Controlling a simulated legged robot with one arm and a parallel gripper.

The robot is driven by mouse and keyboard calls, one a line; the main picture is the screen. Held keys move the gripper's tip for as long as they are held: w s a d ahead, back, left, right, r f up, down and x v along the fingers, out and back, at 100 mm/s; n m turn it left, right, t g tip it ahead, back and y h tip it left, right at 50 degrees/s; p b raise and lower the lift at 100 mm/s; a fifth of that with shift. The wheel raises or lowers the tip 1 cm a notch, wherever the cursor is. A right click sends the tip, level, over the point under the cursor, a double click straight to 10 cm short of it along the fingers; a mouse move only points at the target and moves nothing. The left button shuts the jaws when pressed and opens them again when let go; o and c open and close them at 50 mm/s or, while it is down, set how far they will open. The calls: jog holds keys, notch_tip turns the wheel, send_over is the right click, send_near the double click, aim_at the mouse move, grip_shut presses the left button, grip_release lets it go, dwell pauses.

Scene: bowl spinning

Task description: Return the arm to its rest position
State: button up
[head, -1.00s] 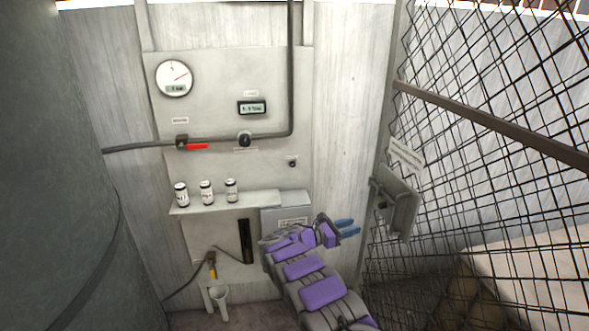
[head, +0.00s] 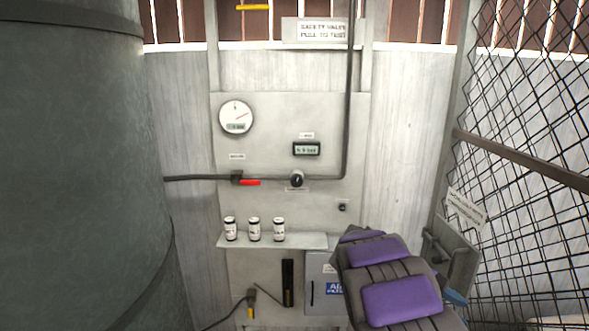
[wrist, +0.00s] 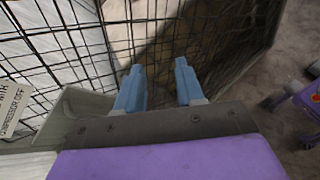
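My gripper (wrist: 157,90) shows in the wrist view as two blue fingers set apart with nothing between them. It points toward the wire mesh fence and the floor. In the head view my purple and grey arm is folded at the lower right, and only a bit of blue finger (head: 455,297) shows beside it. The rest of the gripper is hidden behind the arm.
A panel (head: 275,207) carries a gauge (head: 236,117), a red-handled valve (head: 250,183) and a shelf (head: 232,241) with three labelled cans. A mesh fence (head: 530,120) stands close on the right. A large grey tank (head: 75,170) stands on the left.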

jog(key=s+a+f+m+y, duration=0.1)
jog(key=s+a+m+y, duration=0.2)
jog(key=s+a, duration=0.4)
jog(key=s+a+f+m+y+b, duration=0.1)
jog(key=s+a+m+y, duration=0.2)
jog(key=s, duration=1.2)
jog(key=s+a+f+m+t+y, duration=0.1)
jog(key=s+a+m+y, duration=0.3)
jog(key=s+a, duration=0.8)
jog(key=shift+a+f+y+b, duration=0.2)
jog(key=shift+y+b, duration=0.15)
jog(key=shift+y, duration=0.65)
jog(key=shift+d, duration=0.15)
